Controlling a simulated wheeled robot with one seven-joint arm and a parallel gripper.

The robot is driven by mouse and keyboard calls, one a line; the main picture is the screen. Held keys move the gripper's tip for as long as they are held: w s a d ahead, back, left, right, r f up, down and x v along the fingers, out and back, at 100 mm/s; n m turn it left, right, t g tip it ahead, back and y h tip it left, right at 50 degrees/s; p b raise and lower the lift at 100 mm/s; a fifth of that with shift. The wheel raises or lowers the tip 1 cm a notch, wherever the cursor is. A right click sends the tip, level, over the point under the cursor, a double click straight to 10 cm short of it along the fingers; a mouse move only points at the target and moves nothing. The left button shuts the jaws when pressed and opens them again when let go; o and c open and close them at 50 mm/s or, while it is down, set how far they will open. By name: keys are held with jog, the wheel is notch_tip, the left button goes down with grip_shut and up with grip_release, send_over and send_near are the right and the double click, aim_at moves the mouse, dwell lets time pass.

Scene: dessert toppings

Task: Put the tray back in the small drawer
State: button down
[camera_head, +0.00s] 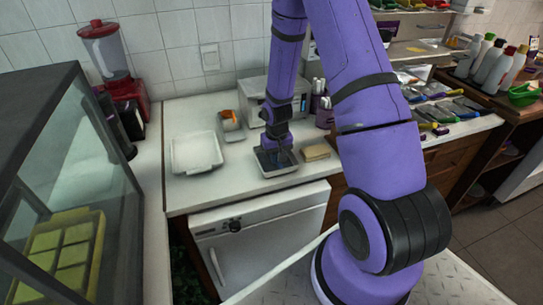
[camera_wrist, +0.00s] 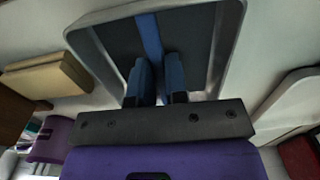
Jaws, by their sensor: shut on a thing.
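A small pale-rimmed tray (camera_head: 279,171) with a dark inside sits on the white counter near its front edge. It fills the top of the wrist view (camera_wrist: 232,45), where a blue strip runs along its middle. My gripper (camera_head: 276,150) reaches down into this tray from above. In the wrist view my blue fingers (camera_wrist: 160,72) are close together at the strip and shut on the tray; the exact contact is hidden. A larger white tray (camera_head: 196,152) lies to the left on the counter. I cannot make out which part is the small drawer.
A tan block (camera_head: 316,152) lies just right of the tray. A small dish with an orange item (camera_head: 230,122) and a white appliance (camera_head: 256,100) stand behind. A white fridge (camera_head: 262,240) is under the counter. A glass case (camera_head: 75,190) stands left, a red blender (camera_head: 112,70) behind it.

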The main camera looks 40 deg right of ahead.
jog(key=shift+f, duration=0.35)
jog(key=shift+f, duration=0.1)
jog(key=c, duration=1.1)
grip_release()
